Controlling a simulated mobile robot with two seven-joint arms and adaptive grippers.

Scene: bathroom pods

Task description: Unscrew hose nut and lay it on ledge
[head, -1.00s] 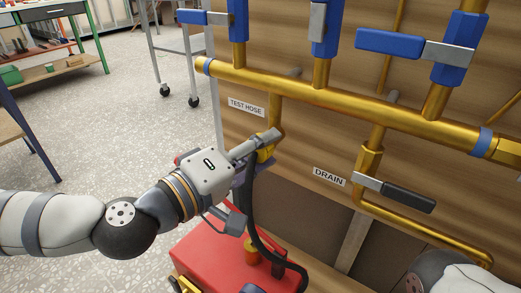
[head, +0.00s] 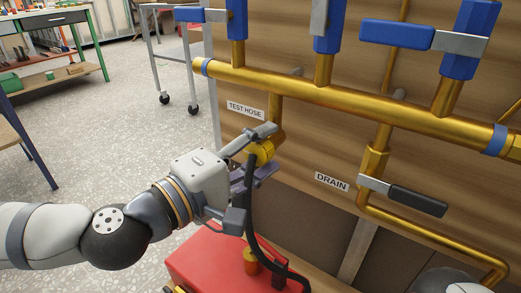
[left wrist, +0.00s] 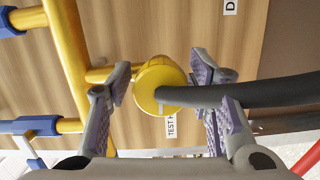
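The hose nut (head: 262,152) is a yellow round piece at the lower end of the brass pipe under the TEST HOSE label. It shows face-on in the left wrist view (left wrist: 160,84). The black hose (head: 252,205) hangs from it towards the red box; in the left wrist view the hose (left wrist: 250,93) runs off to the right. My left gripper (head: 259,155) is open, one finger on each side of the nut. In the left wrist view the left finger stands clear of the nut; whether the right one touches is unclear. I cannot clearly identify the ledge.
The red box (head: 215,262) stands on the floor below the gripper. A brass manifold (head: 330,96) with blue-handled valves crosses the wooden panel. The DRAIN valve's black handle (head: 418,200) sticks out at right.

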